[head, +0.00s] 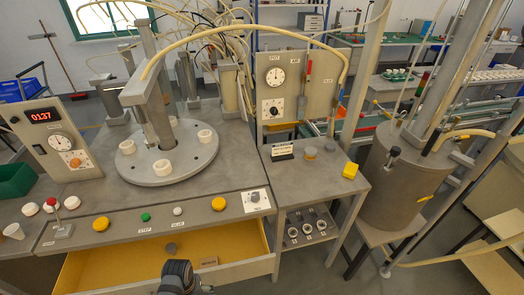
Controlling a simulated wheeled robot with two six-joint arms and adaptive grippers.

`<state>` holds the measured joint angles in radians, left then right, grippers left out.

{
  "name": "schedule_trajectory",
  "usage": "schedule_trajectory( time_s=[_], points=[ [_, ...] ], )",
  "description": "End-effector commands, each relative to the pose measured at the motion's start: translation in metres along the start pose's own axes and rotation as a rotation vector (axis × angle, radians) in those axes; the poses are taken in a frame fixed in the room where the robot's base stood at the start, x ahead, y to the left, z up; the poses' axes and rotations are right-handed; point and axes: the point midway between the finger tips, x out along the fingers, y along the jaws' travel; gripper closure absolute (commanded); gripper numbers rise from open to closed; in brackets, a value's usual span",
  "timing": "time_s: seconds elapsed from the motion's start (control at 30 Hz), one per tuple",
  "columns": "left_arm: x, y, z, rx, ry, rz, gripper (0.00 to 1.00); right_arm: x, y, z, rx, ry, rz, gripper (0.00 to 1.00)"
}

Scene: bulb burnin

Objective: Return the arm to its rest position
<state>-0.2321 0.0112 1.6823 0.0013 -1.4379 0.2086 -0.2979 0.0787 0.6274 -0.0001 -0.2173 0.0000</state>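A dark, ribbed part of my arm (178,276) shows at the bottom edge, left of centre, in front of the open yellow drawer (95,272). It looks like part of my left arm. No fingertips can be made out on it, and the rest is cut off by the frame. It holds nothing that I can see. My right gripper is not in view.
A side table (290,172) and a grey drum (395,185) stand right.

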Motion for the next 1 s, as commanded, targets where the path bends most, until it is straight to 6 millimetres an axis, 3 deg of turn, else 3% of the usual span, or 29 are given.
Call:
schedule_trajectory(
  time_s=[0.17,0.37,0.47,0.6,0.7,0.8,1.0],
  points=[
    [0.045,-0.008,0.014,0.028,0.007,-0.008,0.07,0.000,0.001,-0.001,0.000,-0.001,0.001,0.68],
    [0.114,-0.026,0.050,0.077,0.022,-0.021,0.07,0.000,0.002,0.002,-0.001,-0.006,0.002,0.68],
    [0.158,-0.043,0.087,0.113,0.034,-0.030,0.07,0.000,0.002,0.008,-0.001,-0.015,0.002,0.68],
    [0.211,-0.074,0.159,0.176,0.058,-0.045,0.07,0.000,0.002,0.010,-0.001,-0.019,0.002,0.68],
    [0.230,-0.092,0.201,0.210,0.076,-0.052,0.07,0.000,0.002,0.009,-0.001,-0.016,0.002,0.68],
    [0.236,-0.101,0.223,0.228,0.089,-0.055,0.07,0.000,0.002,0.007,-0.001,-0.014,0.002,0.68],
    [0.238,-0.104,0.230,0.235,0.096,-0.056,0.07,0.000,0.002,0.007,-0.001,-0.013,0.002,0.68]
  ],
)
